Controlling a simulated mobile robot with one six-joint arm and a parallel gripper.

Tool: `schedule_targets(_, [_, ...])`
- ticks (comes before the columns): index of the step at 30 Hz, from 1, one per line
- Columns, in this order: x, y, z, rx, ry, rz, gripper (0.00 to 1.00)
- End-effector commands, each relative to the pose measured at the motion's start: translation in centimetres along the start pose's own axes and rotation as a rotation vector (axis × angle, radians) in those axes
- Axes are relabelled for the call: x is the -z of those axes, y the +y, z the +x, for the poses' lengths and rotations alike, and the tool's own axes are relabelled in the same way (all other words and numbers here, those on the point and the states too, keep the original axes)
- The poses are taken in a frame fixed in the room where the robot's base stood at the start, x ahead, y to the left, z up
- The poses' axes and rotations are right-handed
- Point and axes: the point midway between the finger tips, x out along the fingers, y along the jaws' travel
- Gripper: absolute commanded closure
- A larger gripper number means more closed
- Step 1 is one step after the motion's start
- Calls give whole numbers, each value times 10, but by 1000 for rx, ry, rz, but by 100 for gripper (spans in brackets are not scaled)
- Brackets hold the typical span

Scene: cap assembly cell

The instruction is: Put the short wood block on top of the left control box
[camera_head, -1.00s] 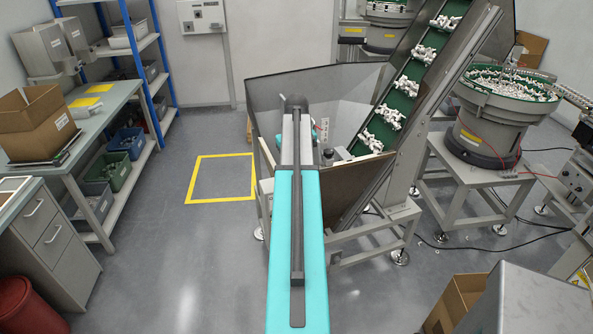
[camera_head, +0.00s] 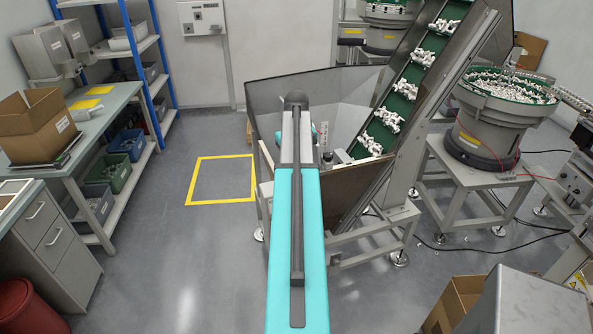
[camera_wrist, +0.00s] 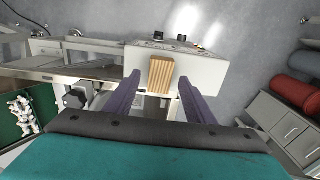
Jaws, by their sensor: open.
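A short wood block (camera_wrist: 161,74), light brown with grain stripes, shows in the wrist view against the pale top face of a control box (camera_wrist: 205,70). This box has dark knobs on its far panel. My gripper (camera_wrist: 160,77) is open, with one purple finger on each side of the block in the picture and a gap on both sides. I cannot tell how far above the block the fingertips are. In the head view my own arm and the hopper hide the gripper, and I cannot make out the block there.
A grey hopper (camera_head: 345,85) with a green inclined conveyor (camera_head: 393,102) stands ahead. A bowl feeder (camera_head: 497,125) is to the right. A workbench with a cardboard box (camera_head: 38,122) is on the left. Floor around the yellow square (camera_head: 222,157) is clear.

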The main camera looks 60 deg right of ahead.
Motion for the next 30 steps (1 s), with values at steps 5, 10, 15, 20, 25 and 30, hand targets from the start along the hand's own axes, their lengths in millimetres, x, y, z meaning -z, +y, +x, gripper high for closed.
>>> schedule_targets(5, [0, 0, -27, 0, 1, 0, 51])
schedule_targets(10, [0, 0, -47, 0, 0, 0, 51])
schedule_targets(15, [0, 0, -66, 0, 1, 0, 51])
schedule_targets(20, [1, 0, -84, 0, 1, 0, 51])
schedule_targets(25, [0, 0, -93, 0, 0, 0, 51])
schedule_targets(30, [0, 0, -94, 0, 0, 0, 51])
